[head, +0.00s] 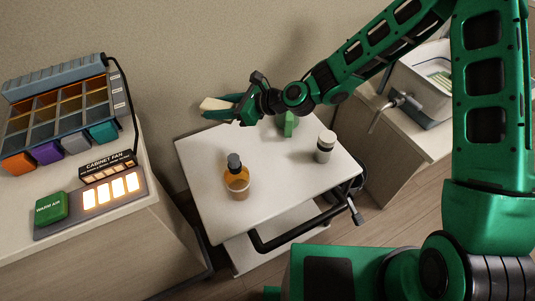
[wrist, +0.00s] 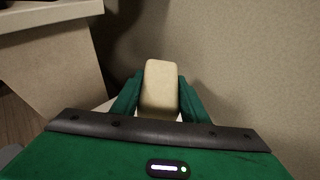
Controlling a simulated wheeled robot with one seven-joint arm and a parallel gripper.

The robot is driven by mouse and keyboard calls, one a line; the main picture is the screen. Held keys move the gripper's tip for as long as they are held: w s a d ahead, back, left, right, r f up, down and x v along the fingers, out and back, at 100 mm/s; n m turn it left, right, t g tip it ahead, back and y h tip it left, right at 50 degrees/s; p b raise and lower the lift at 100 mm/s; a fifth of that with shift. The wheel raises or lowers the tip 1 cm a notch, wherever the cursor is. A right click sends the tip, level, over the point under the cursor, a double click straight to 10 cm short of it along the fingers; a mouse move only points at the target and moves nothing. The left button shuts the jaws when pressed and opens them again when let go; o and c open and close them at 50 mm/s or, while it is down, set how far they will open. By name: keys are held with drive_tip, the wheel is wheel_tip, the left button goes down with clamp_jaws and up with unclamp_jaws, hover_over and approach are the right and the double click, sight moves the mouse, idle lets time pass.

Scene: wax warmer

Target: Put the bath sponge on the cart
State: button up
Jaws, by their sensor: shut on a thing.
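The bath sponge (head: 215,104) is a pale cream block. My gripper (head: 221,108) is shut on it and holds it above the far left part of the cart. In the wrist view the sponge (wrist: 161,88) sits between the two green fingers (wrist: 161,97), its outer end sticking out past them. The cart (head: 270,200) has a white top and a dark push handle at its front right. From these views I cannot tell how high the sponge is over the cart top, or whether it lies past the back edge.
On the cart stand an amber bottle (head: 236,178) with a dark cap, a white-capped grey jar (head: 325,147) and a green item (head: 288,124) partly under my arm. The cart's middle is free. A left cabinet holds a wax rack (head: 60,105); a right counter holds a basin (head: 425,85).

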hover_over(224, 151)
wheel_tip(224, 151, down, 6)
drive_tip(key=shift+w+a+f, duration=0.1)
drive_tip(key=shift+f, duration=4.8)
drive_tip(key=o, duration=1)
drive_tip(key=shift+f, duration=0.1)
drive_tip(key=shift+o, duration=0.2)
drive_tip(key=v, duration=1.2)
